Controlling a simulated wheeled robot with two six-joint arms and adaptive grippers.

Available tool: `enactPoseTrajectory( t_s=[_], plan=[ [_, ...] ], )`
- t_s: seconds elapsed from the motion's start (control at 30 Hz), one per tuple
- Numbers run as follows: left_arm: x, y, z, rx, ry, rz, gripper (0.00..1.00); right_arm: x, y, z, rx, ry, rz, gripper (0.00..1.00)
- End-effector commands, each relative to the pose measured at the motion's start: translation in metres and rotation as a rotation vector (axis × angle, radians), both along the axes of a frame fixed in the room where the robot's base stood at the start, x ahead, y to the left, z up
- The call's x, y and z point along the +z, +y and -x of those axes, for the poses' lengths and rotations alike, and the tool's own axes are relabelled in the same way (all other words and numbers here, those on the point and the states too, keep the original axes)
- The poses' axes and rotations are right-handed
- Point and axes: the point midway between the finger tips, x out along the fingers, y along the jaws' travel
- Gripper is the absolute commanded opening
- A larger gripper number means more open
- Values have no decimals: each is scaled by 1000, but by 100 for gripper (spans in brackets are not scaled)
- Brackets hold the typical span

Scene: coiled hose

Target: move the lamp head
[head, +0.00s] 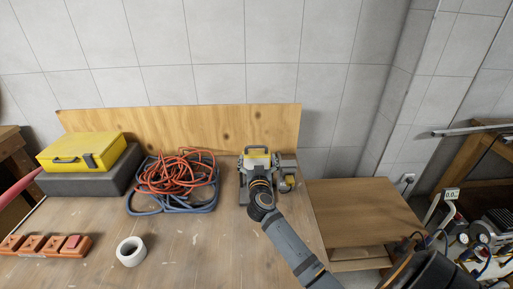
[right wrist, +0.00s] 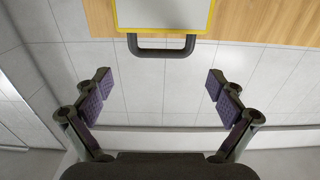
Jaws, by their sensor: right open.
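The lamp head (head: 257,160), a yellow-rimmed panel with a dark handle, is at the back of the bench, right of the hose. In the right wrist view, its pale face and yellow rim (right wrist: 163,28) show at the top, with the dark handle (right wrist: 161,51) below them. My right gripper (head: 258,173) reaches in from the front right and overlaps the lamp in the head view, hiding its lower part. In the wrist view my right gripper (right wrist: 158,86) is open and empty, with the handle beyond and between its spread fingers. My left gripper is not in view.
An orange hose (head: 172,176) lies coiled in a blue-grey crate (head: 170,209) left of the lamp. A wooden board (head: 190,129) backs the bench.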

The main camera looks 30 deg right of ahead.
Motion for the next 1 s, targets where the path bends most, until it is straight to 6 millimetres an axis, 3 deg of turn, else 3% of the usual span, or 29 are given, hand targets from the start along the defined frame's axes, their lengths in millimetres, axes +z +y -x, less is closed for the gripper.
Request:
enactPoseTrajectory(
  t_s=[0.3, 0.7, 1.0],
  plan=[
    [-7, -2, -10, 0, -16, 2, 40, -1, -32, -52, -1, -1, 0, 95],
    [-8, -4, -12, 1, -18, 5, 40, 0, -38, -62, 1, -1, -1, 95],
    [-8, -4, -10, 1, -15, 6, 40, 0, -38, -62, 1, -1, -1, 56]
  ],
)
